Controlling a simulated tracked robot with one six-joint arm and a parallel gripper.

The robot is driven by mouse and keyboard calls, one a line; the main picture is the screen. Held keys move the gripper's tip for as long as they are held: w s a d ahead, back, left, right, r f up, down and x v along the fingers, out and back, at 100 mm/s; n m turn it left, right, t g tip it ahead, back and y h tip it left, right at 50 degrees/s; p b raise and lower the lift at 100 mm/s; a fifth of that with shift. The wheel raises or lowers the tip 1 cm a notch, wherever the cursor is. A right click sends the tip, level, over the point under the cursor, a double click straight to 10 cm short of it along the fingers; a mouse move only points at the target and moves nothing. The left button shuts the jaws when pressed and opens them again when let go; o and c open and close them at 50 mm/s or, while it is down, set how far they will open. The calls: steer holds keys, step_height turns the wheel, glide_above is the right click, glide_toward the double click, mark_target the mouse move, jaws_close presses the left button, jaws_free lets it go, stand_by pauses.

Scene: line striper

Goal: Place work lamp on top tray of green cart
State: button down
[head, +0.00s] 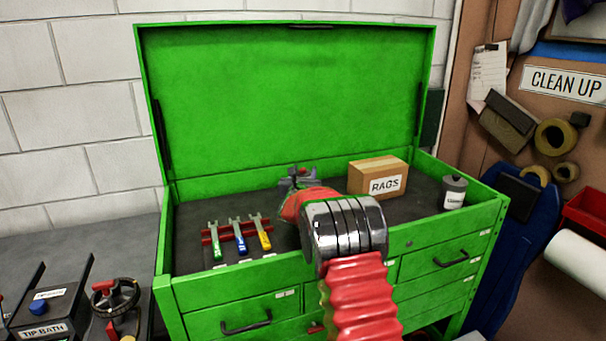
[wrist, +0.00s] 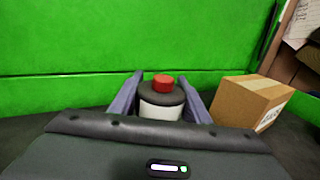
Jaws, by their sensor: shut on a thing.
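The work lamp (wrist: 161,108), a short cylinder with a white body, dark upper part and red cap, is between the two fingers of my gripper (wrist: 164,82) in the wrist view. My gripper is shut on it. In the head view my gripper (head: 298,177) is over the top tray (head: 420,195) of the green cart (head: 228,312), mostly behind my red and silver arm. The lamp cannot be made out clearly there. Its base is hidden in the wrist view, so I cannot tell whether it touches the tray.
A cardboard RAGS box (head: 378,177) stands on the tray right of my gripper. A grey can (head: 454,192) is at the right edge. Several wrenches (head: 238,236) lie in a red rack at the left front. The raised lid (head: 290,95) closes off the back.

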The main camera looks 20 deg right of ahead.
steer(key=shift+f, duration=0.1)
steer(key=c, duration=1)
jaws_free()
steer(key=v, duration=1.2)
